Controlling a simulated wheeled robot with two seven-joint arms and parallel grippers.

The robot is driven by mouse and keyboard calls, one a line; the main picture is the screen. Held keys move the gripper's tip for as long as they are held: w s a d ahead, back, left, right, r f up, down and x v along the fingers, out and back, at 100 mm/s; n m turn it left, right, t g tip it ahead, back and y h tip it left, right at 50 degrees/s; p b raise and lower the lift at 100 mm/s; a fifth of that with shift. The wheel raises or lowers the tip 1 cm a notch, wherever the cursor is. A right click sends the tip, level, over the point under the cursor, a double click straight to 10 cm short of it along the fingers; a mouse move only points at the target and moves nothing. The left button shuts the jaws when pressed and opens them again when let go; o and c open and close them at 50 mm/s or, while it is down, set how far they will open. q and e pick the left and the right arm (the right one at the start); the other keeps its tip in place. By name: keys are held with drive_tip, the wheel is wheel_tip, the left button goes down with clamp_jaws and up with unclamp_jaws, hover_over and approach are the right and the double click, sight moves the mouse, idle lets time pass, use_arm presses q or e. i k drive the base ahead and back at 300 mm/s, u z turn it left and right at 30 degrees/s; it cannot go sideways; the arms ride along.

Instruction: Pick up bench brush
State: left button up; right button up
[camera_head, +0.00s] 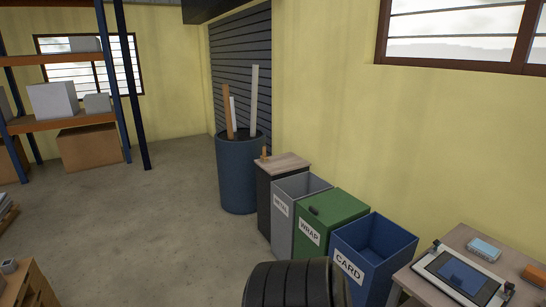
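I cannot make out a bench brush for certain. A small upright orange-brown object (264,153) stands at the back left edge of the wooden top of a dark cabinet (283,163); it is too small to identify. A small dark object (314,210) sits on the green bin (332,221). An orange-brown block-like object (533,275) lies on the table at the right, near a light blue item (484,249). Neither of my grippers is in view.
A grey bin (300,187) and a blue bin labelled CARD (371,255) flank the green one. A black ribbed round shape (295,284) fills the bottom foreground. A table (462,239) holds a lightbox panel (460,277). The floor at left centre is clear.

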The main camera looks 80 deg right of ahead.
sight(264, 158)
drive_tip(key=z, duration=2.55)
